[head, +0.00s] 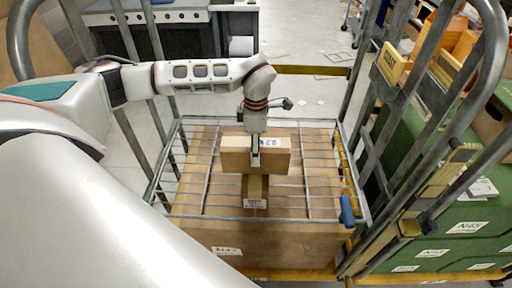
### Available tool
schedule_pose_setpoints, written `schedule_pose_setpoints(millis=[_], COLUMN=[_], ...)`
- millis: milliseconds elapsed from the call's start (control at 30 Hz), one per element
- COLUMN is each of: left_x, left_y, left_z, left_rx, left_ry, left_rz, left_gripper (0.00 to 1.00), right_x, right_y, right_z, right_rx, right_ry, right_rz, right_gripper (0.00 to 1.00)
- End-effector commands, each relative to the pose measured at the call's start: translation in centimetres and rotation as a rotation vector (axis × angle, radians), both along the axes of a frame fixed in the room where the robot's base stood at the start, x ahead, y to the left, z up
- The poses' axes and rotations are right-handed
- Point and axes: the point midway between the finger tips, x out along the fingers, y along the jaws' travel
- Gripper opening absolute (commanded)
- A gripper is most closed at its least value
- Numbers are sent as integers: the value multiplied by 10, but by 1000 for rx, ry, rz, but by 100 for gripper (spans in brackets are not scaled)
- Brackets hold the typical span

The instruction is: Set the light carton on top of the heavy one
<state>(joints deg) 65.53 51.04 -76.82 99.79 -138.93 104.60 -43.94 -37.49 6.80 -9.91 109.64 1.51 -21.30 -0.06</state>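A small tan carton (236,158) with a white label with blue writing is in the middle of the head view, over the wire shelf. My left gripper (255,157) comes down on it from above. One finger lies against its near face; the other is hidden. The gripper looks shut on the small carton. A large brown carton (290,243) with a white label lies below, filling most of the cart under the wires. I cannot tell whether the small carton touches anything beneath. My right gripper is not in view.
A wire grid (208,188) spans the large carton, between the tubular side frames of a roll cage (494,40). A blue handle (347,211) sits at the grid's right corner. Green labelled crates (450,225) stand on the right. A workbench is at the back left.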

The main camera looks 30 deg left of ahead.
Motion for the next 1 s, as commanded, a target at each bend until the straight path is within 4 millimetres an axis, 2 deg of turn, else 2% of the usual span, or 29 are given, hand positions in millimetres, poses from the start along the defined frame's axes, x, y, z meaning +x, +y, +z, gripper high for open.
schedule_pose_setpoints(millis=[367, 400, 467, 833, 1000], left_x=[1, 1, 1, 1, 2], left_y=[0, 0, 0, 0, 0], left_z=[-6, -7, -6, -4, 13], left_rx=[-1, 0, 0, -1, 0], left_ry=[-3, -1, -1, -3, -7], left_rz=[1, 1, 1, 0, 0], left_gripper=[34, 63, 77, 77, 77], right_x=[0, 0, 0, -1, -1], right_y=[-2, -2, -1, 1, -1], right_z=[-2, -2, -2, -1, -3], right_rx=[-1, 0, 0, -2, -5], right_ry=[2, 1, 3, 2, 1], right_rz=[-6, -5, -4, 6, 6], right_gripper=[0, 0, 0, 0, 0])
